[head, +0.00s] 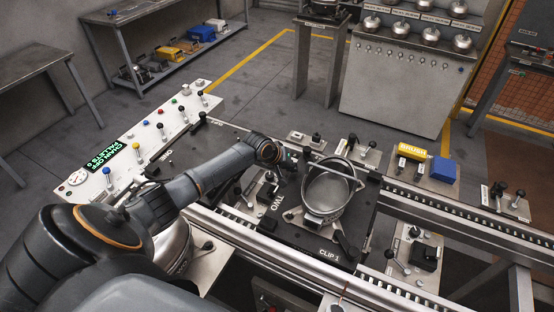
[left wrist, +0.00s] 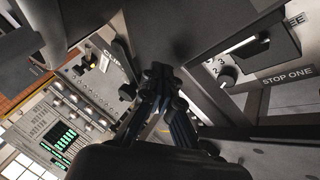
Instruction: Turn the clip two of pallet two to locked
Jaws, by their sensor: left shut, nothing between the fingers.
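Pallet two is a black plate (head: 292,238) marked TWO on the conveyor, carrying a round metal housing (head: 328,208). Clip one, a black lever (head: 346,244), lies at its near edge by the CLIP 1 label. My left gripper (head: 288,160) is at the far left of the housing, shut and empty. The left wrist view shows its closed fingers (left wrist: 161,78) beside a dark lever (left wrist: 122,52) and a partly hidden CLIP label (left wrist: 112,58). I cannot read its number or tell contact. Clip two is not clearly visible in the head view. My right gripper is out of view.
A button panel (head: 150,140) stands left of the conveyor. The conveyor rail (head: 450,215) runs right. A brush plate (head: 410,165) with a blue block (head: 444,170) is beyond the pallet. In the left wrist view, a black knob (left wrist: 228,76) stands near the STOP ONE label (left wrist: 287,78).

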